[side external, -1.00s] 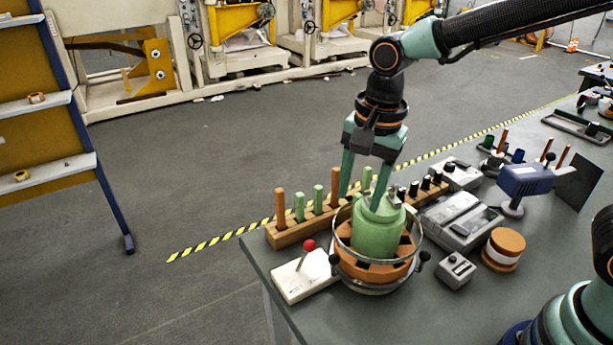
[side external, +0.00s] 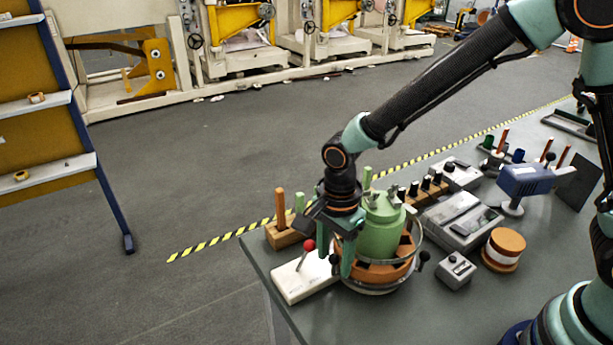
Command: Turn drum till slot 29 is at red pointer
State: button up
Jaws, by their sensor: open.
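The drum (side external: 377,272) is an orange slotted ring with dark slots, around a green stepped centre (side external: 380,230), inside a clear-walled round housing with black knobs at its sides. My gripper (side external: 335,266) is at the drum's left rim, pointing down, its two green fingers apart. One finger is in front of the drum's left side and the other is by the red-knobbed lever. I cannot tell whether a finger touches the drum. The slot numbers are too small to read. I cannot make out a red pointer; the only clear red is the ball (side external: 309,245) on the lever.
A white lever box (side external: 300,281) stands left of the drum. A wooden peg rack (side external: 283,236) with orange and green pegs is behind, partly hidden by my arm. A small grey box (side external: 455,271), an orange-white round stack (side external: 503,250) and grey instruments (side external: 462,222) stand right.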

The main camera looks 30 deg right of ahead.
jog(key=shift+f, duration=1.2)
grip_shut()
jog(key=shift+r, duration=0.1)
dwell(0.5)
